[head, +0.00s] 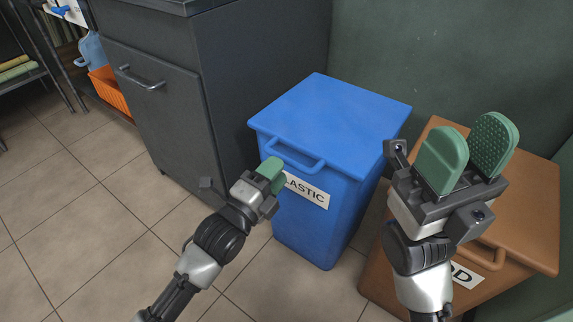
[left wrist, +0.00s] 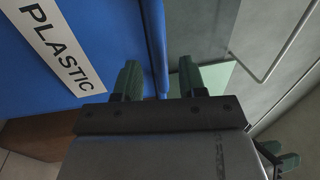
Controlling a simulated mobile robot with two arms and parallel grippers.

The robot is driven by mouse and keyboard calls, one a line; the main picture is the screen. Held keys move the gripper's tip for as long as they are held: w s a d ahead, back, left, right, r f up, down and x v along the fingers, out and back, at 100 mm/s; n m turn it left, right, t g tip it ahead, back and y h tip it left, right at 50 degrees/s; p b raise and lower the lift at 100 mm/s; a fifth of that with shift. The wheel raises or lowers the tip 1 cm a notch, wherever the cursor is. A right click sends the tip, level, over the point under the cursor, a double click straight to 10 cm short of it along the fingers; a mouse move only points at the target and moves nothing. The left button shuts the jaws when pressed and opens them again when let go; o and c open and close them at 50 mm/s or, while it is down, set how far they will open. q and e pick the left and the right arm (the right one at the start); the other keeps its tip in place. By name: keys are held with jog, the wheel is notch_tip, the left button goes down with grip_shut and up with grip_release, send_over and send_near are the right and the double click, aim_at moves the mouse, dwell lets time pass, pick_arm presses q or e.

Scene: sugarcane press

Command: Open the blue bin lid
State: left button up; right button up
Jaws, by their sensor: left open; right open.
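The blue bin (head: 315,220) stands beside the dark cabinet, with a white label reading PLASTIC on its front. Its blue lid (head: 335,115) is closed and lies flat. A loop handle (head: 304,167) sticks out from the lid's front edge. My left gripper (head: 272,171) is open at the left end of this handle, partly covering the label. In the left wrist view, a blue bar (left wrist: 155,45) runs between the two green fingers; I cannot tell whether they touch it. My right gripper (head: 468,150) is open and empty, raised in front of the brown bin.
A brown bin (head: 530,215) with a closed lid and handle stands right of the blue bin. A dark cabinet (head: 160,110) stands close on the left. The green wall (head: 430,50) is behind. Tiled floor (head: 90,220) is clear at the left front.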

aim_at(286, 157)
pick_arm(q)
jog(key=shift+b+x, duration=0.6)
jog(key=shift+x, duration=1.55)
jog(key=shift+c, duration=0.5)
grip_shut()
